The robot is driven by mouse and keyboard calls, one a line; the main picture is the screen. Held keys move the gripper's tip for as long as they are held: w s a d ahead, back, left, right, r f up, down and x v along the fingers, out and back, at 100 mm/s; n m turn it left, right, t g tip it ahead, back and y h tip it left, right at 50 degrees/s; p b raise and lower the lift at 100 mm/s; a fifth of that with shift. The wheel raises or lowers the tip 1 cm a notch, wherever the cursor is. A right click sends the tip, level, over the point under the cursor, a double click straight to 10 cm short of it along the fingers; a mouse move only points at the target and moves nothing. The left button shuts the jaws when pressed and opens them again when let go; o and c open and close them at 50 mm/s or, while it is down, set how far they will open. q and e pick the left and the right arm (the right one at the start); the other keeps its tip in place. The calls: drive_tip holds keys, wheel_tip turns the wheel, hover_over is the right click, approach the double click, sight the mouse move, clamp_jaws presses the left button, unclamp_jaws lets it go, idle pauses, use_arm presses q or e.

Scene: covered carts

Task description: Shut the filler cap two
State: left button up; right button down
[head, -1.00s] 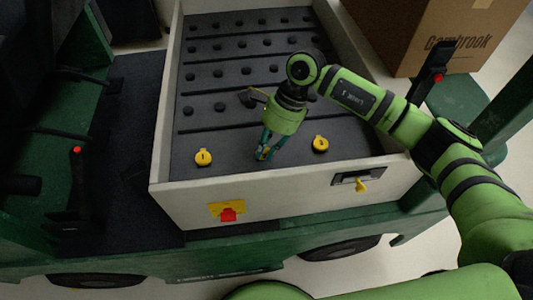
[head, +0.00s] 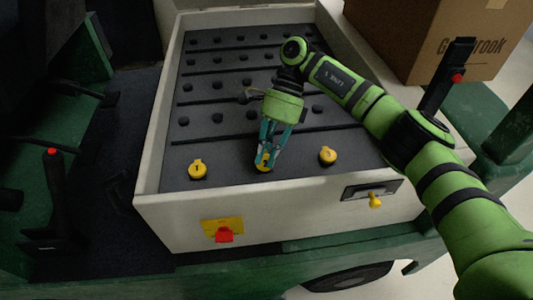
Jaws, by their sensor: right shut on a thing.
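Three yellow filler caps sit in a row along the front of the cart's dark top. The left cap (head: 198,170) bears a "1". The middle cap (head: 264,167), between the other two and so likely cap two, is largely hidden by my right gripper (head: 264,163). The right cap (head: 328,156) stands clear. My right gripper points down with its teal fingers closed on the middle cap. How far the middle cap is turned cannot be seen. My left gripper is not in view.
The dark top has several rows of black plugs inside a pale raised rim (head: 235,189). On the front face are a red knob on a yellow plate (head: 223,233) and a yellow latch (head: 375,200). A cardboard box (head: 425,45) stands at the back right.

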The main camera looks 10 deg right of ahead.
drive_tip(key=shift+s, duration=0.15)
drive_tip(key=c, duration=1.3)
unclamp_jaws()
drive_tip(key=shift+o, duration=0.8)
drive_tip(key=shift+s+r, duration=0.1)
drive_tip(key=shift+s, duration=0.05)
drive_tip(key=shift+w+r, duration=0.1)
drive_tip(key=shift+w, duration=0.15)
drive_tip(key=v, duration=0.7)
drive_tip(key=shift+d+r, duration=0.1)
